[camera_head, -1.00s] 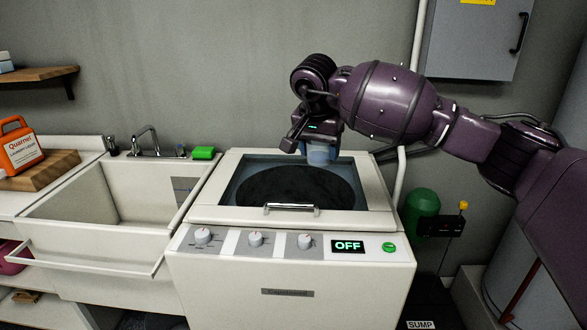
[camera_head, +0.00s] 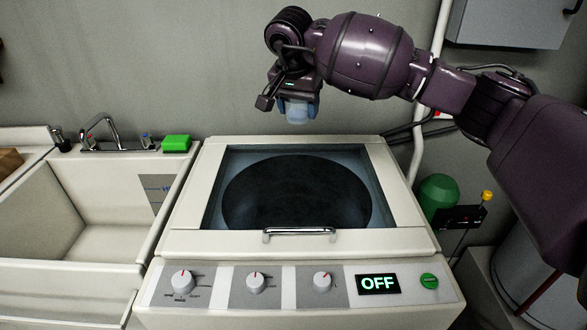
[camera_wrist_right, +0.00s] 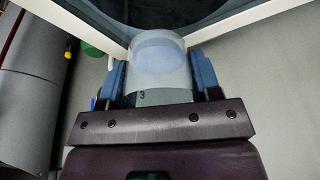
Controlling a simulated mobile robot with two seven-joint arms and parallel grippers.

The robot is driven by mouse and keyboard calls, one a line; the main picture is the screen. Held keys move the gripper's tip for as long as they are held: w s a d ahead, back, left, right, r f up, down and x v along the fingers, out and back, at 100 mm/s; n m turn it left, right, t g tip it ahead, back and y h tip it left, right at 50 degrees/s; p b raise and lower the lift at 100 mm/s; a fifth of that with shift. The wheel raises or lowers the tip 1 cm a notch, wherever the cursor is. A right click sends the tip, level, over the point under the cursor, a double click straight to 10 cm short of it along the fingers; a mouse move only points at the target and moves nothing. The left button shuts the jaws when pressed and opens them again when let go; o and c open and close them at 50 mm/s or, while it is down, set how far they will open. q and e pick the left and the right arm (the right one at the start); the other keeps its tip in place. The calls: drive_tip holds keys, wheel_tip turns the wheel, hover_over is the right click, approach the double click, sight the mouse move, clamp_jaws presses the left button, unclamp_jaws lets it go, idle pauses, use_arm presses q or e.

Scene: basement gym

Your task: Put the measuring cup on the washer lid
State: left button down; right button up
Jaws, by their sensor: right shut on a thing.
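The measuring cup (camera_head: 297,111) is a translucent bluish cup held in my right gripper (camera_head: 293,106), above the back edge of the washer in the head view. In the right wrist view the cup (camera_wrist_right: 157,62) sits between the two blue fingers of the right gripper (camera_wrist_right: 160,82), which are shut on its sides. A mark like a "3" shows on the cup. The washer lid (camera_head: 212,190) is closed, with a light frame, a dark glass window and a chrome handle at its front. Nothing lies on the lid. My left gripper is not in view.
The washer's panel (camera_head: 225,287) has several knobs and a display reading OFF. A sink (camera_head: 110,215) with a faucet and a green sponge (camera_head: 176,143) stands at left. A pipe (camera_head: 424,120) and a green cylinder (camera_head: 437,193) are at right. The wall is close behind.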

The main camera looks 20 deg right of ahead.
wheel_tip(320, 180, down, 5)
hover_over(300, 186)
drive_tip(key=f, duration=1)
drive_tip(key=shift+s+a+f, duration=0.15)
drive_tip(key=shift+s+a, duration=0.15)
drive_tip(key=shift+a, duration=0.05)
wheel_tip(300, 186, down, 4)
drive_tip(key=shift+f, duration=0.1)
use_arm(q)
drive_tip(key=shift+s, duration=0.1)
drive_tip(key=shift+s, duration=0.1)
use_arm(e)
drive_tip(key=shift+f, duration=0.1)
drive_tip(key=o, duration=1)
drive_tip(key=shift+c, duration=0.2)
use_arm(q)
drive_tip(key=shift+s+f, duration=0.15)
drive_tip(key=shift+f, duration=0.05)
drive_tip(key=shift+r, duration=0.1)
